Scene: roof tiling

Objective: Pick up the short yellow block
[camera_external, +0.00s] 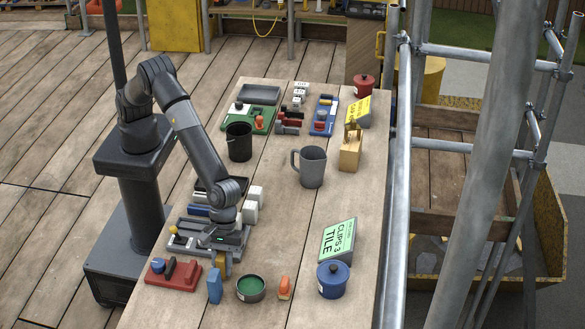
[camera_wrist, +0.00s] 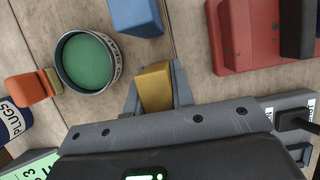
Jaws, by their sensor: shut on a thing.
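The short yellow block (camera_wrist: 155,88) is between the two grey fingers of my gripper (camera_wrist: 157,80) in the wrist view. The fingers are shut on its sides. In the external view my gripper (camera_external: 220,268) points down near the front left of the table, and the yellow block (camera_external: 228,264) shows only in part at the fingers. Whether the block touches the table is hard to tell.
A blue block (camera_external: 214,286), a round tin with green inside (camera_external: 250,288) and an orange piece (camera_external: 285,287) stand close by. A blue pot (camera_external: 333,278) and green sign (camera_external: 338,240) stand right.

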